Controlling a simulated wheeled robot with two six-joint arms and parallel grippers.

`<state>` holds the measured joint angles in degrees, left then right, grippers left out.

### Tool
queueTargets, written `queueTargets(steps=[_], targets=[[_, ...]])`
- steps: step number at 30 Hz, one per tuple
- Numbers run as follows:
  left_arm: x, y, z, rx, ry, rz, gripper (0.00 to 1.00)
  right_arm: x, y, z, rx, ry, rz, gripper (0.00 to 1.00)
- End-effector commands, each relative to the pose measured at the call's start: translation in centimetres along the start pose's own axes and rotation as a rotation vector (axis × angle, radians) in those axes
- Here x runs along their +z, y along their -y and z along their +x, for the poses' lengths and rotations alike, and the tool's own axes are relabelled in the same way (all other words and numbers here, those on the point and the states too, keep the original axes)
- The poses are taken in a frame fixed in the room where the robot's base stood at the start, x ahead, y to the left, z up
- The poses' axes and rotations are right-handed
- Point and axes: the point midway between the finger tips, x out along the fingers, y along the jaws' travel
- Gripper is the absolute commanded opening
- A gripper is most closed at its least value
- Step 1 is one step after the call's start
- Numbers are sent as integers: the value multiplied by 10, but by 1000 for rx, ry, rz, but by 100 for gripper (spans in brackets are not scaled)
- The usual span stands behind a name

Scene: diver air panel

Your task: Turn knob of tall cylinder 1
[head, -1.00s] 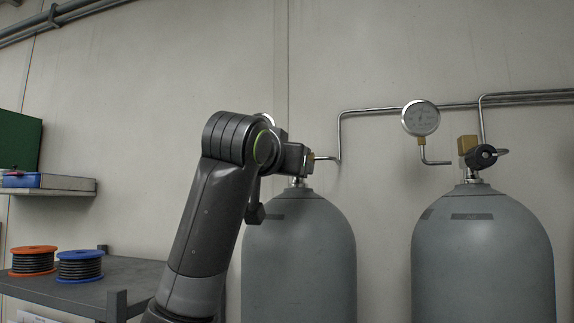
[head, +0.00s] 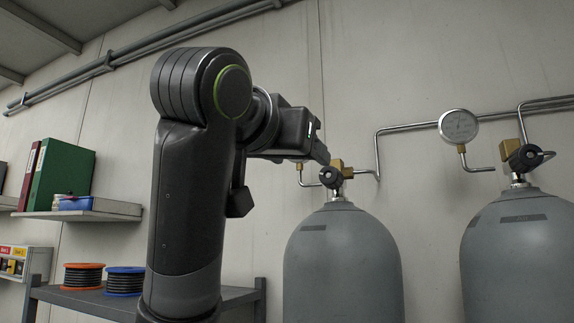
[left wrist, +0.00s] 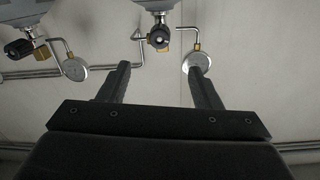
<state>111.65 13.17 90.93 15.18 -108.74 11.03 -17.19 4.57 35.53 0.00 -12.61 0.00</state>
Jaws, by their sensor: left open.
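Two tall grey cylinders stand by the wall in the head view, a left one (head: 343,265) and a right one (head: 520,255). I see no number on either. The left one has a black knob (head: 331,176) on a brass valve (head: 342,169); the right one has a similar knob (head: 525,158). My left gripper (head: 318,152) is open, just above and left of the left knob in the picture. In the left wrist view, which is upside down, this knob (left wrist: 160,38) lies beyond the gap between the open fingers (left wrist: 160,66), apparently untouched. My right gripper is out of view.
A round gauge (head: 458,126) hangs on the wall pipes (head: 400,130) between the cylinders. Another gauge (left wrist: 194,63) is partly behind a finger in the wrist view. A grey table (head: 80,301) with hose spools and a shelf (head: 110,212) with binders are left.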

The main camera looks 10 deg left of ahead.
Motion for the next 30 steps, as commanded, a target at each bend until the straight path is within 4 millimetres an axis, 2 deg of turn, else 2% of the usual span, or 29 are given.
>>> queueTargets(steps=[3,7,30], targets=[[1,0,-18,0,-3,0,58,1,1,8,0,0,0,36],[0,0,-27,1,-1,0,58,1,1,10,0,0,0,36],[0,0,-28,1,0,0,58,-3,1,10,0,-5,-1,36]])
